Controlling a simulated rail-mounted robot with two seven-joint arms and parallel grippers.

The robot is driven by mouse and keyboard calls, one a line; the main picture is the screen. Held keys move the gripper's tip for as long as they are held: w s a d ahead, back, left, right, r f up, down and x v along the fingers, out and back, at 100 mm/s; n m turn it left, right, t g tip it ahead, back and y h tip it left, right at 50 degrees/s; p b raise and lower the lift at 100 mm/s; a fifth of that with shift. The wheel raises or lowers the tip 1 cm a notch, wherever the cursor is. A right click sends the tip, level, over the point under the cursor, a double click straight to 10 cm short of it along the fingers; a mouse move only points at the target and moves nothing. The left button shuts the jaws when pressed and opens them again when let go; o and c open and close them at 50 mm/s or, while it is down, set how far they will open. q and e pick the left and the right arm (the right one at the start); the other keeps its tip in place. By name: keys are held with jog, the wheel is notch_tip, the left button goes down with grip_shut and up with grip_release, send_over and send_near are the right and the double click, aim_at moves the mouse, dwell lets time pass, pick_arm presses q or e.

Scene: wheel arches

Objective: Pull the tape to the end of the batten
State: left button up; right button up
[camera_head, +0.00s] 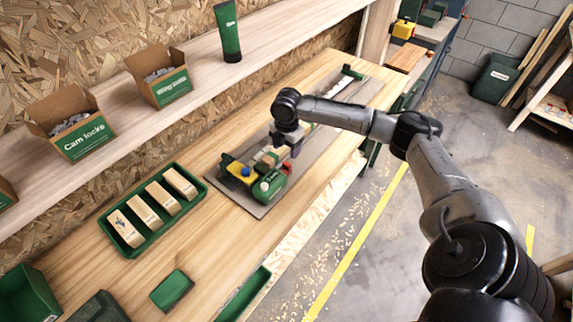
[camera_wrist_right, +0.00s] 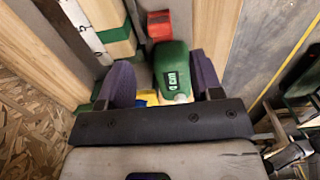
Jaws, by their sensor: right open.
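The green tape measure (camera_head: 268,187) sits at the near end of the grey board on the bench. The wrist view shows its rounded green case (camera_wrist_right: 173,70) with a white label. My right gripper (camera_head: 284,150) is open above it. Its two purple pads (camera_wrist_right: 162,78) stand on either side of the case with the jaws apart. I cannot tell whether either pad touches it. A pale wooden batten (camera_wrist_right: 101,13) with green blocks lies alongside, next to a white strip with dark marks (camera_wrist_right: 80,25). My arm hides much of the batten in the head view. My left gripper is out of view.
A yellow part (camera_head: 245,171) and a red block (camera_wrist_right: 159,25) are close to the tape measure. A green tray (camera_head: 160,238) of wooden blocks stands to the left. A green stop (camera_head: 352,72) marks the board's far end. Cardboard boxes (camera_head: 78,149) stand on the shelf.

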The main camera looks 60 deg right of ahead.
aim_at(287, 164)
notch_tip(287, 164, down, 8)
jog(key=shift+f+b, duration=0.25)
jog(key=shift+b, duration=0.2)
grip_shut()
dwell(0.5)
